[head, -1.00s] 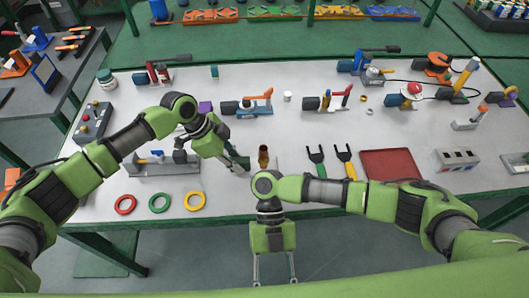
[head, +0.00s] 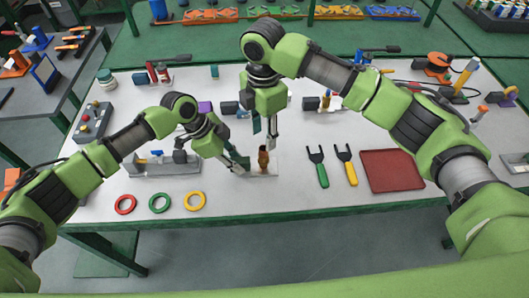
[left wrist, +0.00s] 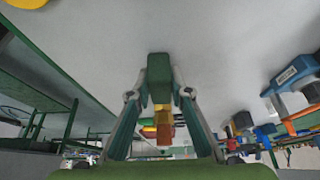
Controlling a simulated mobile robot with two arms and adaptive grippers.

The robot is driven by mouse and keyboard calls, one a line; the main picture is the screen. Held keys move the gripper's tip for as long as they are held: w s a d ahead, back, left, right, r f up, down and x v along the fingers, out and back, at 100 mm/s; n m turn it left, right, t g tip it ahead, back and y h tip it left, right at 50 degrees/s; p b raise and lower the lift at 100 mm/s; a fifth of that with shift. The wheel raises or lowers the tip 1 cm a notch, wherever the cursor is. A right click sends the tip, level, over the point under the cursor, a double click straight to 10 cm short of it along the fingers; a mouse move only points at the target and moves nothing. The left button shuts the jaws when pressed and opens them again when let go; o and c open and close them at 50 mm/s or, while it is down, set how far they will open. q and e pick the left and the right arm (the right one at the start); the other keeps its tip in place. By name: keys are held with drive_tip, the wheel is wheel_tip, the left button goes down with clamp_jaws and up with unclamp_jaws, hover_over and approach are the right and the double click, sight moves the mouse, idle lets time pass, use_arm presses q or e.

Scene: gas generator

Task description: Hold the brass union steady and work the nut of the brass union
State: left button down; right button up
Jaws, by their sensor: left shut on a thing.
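The brass union (head: 263,160) stands upright on a pale plate (head: 270,172) near the table's front edge. My left gripper (head: 245,164) reaches it from the left, low down, and is shut on it. In the left wrist view, the brass and orange parts of the union (left wrist: 163,118) show between the fingers. A green block (left wrist: 158,78) also shows between the fingertips; the exact contact is unclear. My right gripper (head: 265,138) points down just above and behind the union. Its fingers are apart, and I see nothing between them.
Red, green (head: 160,202) and yellow rings lie at front left. Green (head: 318,165) and yellow (head: 346,163) forked tools and a red tray (head: 391,171) lie to the right. Clamps and fixtures fill the table's back.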

sight(264, 148)
drive_tip(key=shift+w+f, duration=0.1)
drive_tip(key=shift+f, duration=4.3)
drive_tip(key=c, duration=1)
drive_tip(key=shift+o, duration=0.2)
